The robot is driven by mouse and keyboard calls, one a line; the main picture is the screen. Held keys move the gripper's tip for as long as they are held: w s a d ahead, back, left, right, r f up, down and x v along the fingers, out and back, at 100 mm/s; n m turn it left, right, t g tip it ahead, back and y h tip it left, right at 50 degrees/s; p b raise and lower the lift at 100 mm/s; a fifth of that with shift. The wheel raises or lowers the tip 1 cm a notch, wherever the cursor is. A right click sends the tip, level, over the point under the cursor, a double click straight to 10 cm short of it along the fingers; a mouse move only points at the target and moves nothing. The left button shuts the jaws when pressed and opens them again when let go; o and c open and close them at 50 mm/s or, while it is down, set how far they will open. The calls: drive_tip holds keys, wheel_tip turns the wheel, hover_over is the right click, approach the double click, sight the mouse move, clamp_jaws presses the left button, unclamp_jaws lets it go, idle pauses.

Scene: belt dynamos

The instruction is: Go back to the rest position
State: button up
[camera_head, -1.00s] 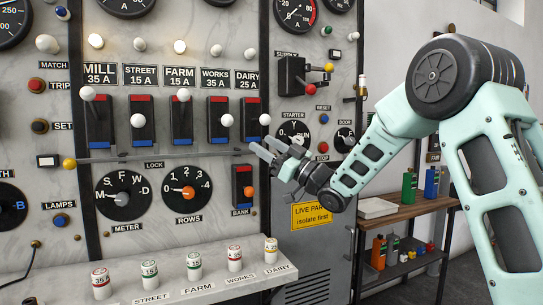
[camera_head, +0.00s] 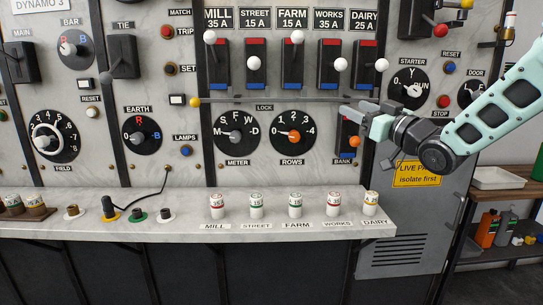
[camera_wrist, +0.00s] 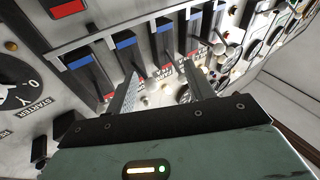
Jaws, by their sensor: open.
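My gripper (camera_head: 352,108) is open, in front of the panel near the right end of the lock bar (camera_head: 270,100) and the top of the bank switch (camera_head: 347,138). Nothing shows between its fingers, which are spread in the wrist view (camera_wrist: 160,80). Whether a fingertip touches the panel I cannot tell. The mill lever (camera_head: 210,37) and farm lever (camera_head: 297,37) have their white knobs up. The street (camera_head: 253,62), works (camera_head: 340,64) and dairy (camera_head: 382,65) knobs are lower. The yellow knob (camera_head: 194,101) is at the bar's left end.
A marble ledge (camera_head: 180,232) below the panel bears several labelled fuses, including the mill fuse (camera_head: 217,206) and dairy fuse (camera_head: 370,203). A grey cabinet (camera_head: 405,255) stands below my arm. A wooden shelf (camera_head: 510,190) with a white tray (camera_head: 497,178) and bottles is at the right.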

drive_tip(key=s+a+f+m+g+h+p, duration=0.1)
drive_tip(key=s+a+f+g+h+p, duration=0.2)
drive_tip(key=s+a+f, duration=0.4)
drive_tip(key=s+a+f+g+h, duration=0.35)
drive_tip(key=s+f+g, duration=0.2)
drive_tip(key=s, duration=0.35)
drive_tip(key=s+d+f+g+h+p, duration=0.1)
drive_tip(key=s+g, duration=0.3)
drive_tip(key=s, duration=0.8)
drive_tip(key=s+f+n+g+h+p, duration=0.1)
drive_tip(key=s+f+g, duration=0.3)
drive_tip(key=s, duration=0.9)
drive_tip(key=shift+s+d+g+h, duration=0.25)
drive_tip(key=shift+d+g+h, duration=0.2)
drive_tip(key=shift+h, duration=0.3)
drive_tip(key=shift+c, duration=0.2)
